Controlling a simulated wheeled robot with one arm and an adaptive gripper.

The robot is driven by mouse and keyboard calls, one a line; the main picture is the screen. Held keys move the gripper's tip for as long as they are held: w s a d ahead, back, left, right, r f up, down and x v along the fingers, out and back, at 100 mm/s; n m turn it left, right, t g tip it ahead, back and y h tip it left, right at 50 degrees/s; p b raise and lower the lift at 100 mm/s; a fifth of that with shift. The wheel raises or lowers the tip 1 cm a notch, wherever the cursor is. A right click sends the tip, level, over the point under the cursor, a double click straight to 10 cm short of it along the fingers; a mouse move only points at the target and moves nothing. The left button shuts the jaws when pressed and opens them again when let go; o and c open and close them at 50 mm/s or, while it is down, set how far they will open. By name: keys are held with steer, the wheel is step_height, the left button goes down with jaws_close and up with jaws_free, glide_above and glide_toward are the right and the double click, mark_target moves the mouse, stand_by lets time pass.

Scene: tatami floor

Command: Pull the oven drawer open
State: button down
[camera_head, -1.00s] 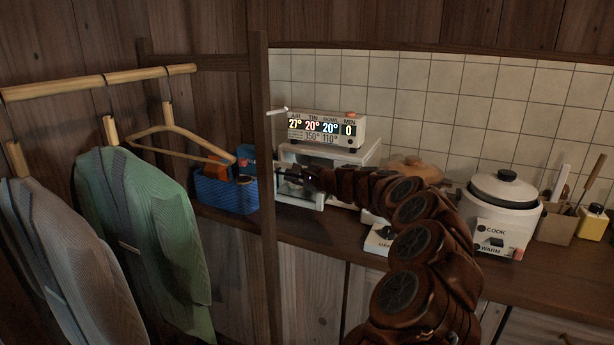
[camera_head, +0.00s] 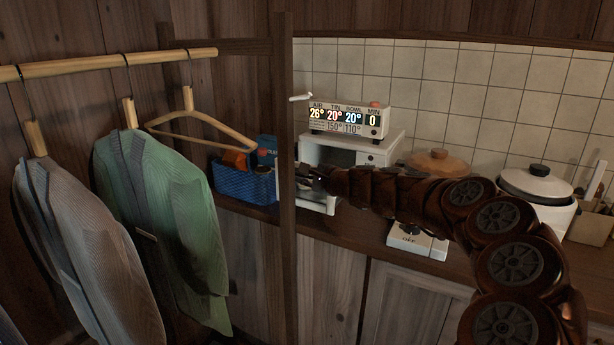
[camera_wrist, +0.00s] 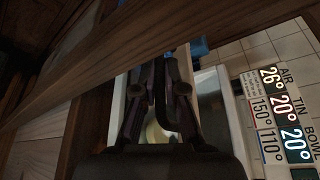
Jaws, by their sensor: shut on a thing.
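The oven (camera_head: 380,150) is a small white box on the counter against the tiled wall, with a lit temperature display (camera_head: 347,119) on top. My gripper (camera_head: 312,180) is at its front left, next to the dark wooden post. The gripper also shows in the wrist view (camera_wrist: 164,80), its dark fingers closed together in front of the oven's white body (camera_wrist: 210,82). They are shut on what looks like the drawer handle, which the fingers mostly hide. A white front part (camera_head: 318,204) shows below the gripper. How far the drawer is open is unclear.
A dark wooden post (camera_head: 284,200) stands close to my gripper; a beam crosses the wrist view (camera_wrist: 110,55). Jackets (camera_head: 165,215) hang at left. A blue basket (camera_head: 245,184), a kitchen scale (camera_head: 418,240), an orange-lidded pot (camera_head: 438,163) and a rice cooker (camera_head: 540,190) stand on the counter.

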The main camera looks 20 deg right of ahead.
steer(key=shift+f, duration=0.15)
steer(key=c, duration=1.5)
jaws_free()
steer(key=shift+v, duration=5.95)
steer(key=shift+a, duration=0.1)
